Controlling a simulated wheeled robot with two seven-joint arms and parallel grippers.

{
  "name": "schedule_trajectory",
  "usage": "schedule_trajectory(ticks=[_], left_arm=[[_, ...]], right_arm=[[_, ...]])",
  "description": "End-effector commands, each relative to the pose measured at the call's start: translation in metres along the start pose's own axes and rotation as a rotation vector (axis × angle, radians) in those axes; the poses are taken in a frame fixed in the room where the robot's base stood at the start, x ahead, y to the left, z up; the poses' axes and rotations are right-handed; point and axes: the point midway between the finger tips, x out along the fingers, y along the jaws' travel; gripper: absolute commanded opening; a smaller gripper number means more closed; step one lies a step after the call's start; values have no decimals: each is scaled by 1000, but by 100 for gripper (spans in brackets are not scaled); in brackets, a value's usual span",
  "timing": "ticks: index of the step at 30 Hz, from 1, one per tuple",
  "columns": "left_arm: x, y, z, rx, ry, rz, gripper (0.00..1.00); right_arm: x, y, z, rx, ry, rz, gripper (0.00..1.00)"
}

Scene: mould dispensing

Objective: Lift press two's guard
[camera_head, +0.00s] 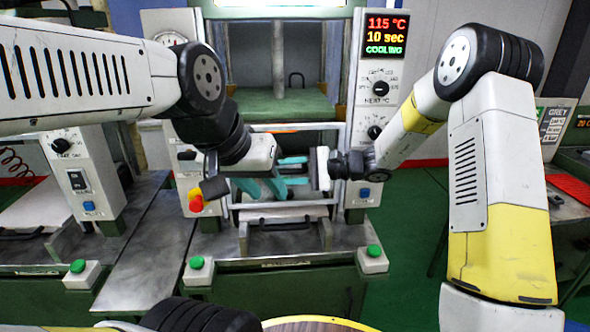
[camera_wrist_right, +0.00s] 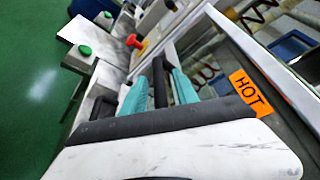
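Press two, taken as the middle press (camera_head: 170,22), shows 115 °C, 10 sec and COOLING. Its clear framed guard (camera_head: 337,137) sits low across the front; an orange HOT label (camera_wrist_right: 249,93) is on it in the right wrist view. My left gripper (camera_head: 261,189) is in front of the guard, its teal fingers apart. My right gripper (camera_head: 285,170) comes in from the right, fingers pointing left. In the wrist view its fingers (camera_wrist_right: 157,92) stand apart with a black bar (camera_wrist_right: 159,82) between them, seemingly the guard's handle. The grippers hide much of this handle in the head view.
A black tray handle (camera_head: 286,226) is below the guard. A red stop button (camera_head: 196,204) is left of the guard. Green buttons (camera_head: 197,262) (camera_head: 374,250) are on the front corners. Another press (camera_head: 78,165) stands left. Green floor (camera_head: 415,215) is clear at right.

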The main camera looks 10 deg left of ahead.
Motion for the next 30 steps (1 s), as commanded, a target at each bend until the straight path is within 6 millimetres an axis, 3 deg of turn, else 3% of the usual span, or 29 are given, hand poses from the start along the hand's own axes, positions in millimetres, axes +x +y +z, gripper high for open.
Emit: schedule_trajectory(ticks=[1,5,30], left_arm=[[0,0,0,0,0,0,36],[0,0,0,0,0,0,36],[0,0,0,0,0,0,36]], right_arm=[[0,0,0,0,0,0,26],[0,0,0,0,0,0,1],[0,0,0,0,-1,1,0]])
